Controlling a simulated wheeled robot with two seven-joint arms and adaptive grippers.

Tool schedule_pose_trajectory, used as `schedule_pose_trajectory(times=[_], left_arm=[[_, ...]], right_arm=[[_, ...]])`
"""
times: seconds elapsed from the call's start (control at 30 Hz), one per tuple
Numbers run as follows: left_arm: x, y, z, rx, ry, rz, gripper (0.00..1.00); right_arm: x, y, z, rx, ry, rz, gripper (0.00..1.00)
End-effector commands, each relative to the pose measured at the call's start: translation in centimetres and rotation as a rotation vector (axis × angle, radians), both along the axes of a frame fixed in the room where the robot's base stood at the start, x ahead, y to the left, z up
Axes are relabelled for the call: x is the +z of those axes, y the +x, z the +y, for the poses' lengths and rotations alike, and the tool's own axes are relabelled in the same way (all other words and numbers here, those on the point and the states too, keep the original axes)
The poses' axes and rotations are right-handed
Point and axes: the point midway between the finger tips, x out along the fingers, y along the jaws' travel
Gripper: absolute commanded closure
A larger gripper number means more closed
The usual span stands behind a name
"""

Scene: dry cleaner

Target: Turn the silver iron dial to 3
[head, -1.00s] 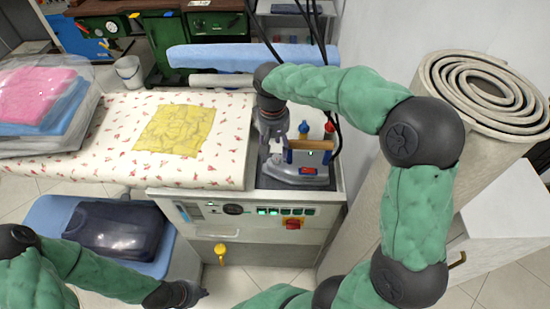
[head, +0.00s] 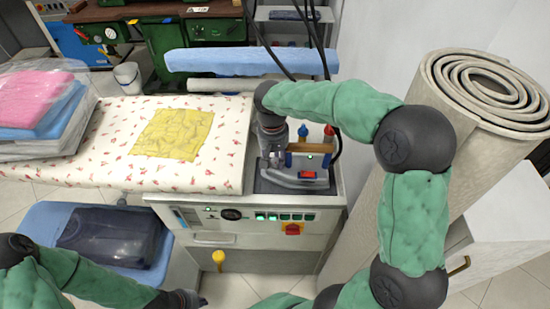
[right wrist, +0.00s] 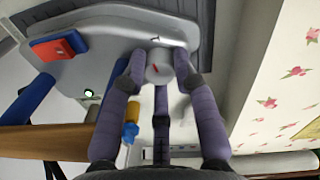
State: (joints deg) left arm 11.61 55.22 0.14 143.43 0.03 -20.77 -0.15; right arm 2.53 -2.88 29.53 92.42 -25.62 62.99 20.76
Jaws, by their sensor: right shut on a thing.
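The silver iron (head: 292,181) stands on a dark rest at the right end of the ironing station. It has a brown handle (head: 312,147) on blue posts and a red switch (head: 308,174). In the head view my right gripper (head: 277,163) points down and hides the dial. My left gripper (head: 198,300) is low at the bottom edge, away from the iron; its fingers are unclear.
The flowered ironing board (head: 100,115) with a yellow cloth (head: 173,134) lies left of the iron. Blue and red-capped bottles (head: 328,134) and dark hoses stand behind the iron. A rolled carpet (head: 400,215) stands at right. The control panel (head: 250,215) is in front.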

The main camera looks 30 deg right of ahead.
Motion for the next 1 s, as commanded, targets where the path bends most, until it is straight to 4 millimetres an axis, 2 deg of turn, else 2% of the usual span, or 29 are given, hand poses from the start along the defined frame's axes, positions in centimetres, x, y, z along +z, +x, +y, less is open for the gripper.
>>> schedule_pose_trajectory(times=[0.37, 1.0], left_arm=[[0.9, 0.0, 0.0, 0.000, 0.000, 0.000, 1.00], [3.8, 0.0, 0.0, 0.000, 0.000, 0.000, 1.00]], right_arm=[[0.1, 0.1, 0.0, -0.092, 0.000, -0.002, 1.00], [0.2, 0.2, -0.1, -0.558, 0.000, -0.005, 1.00]])
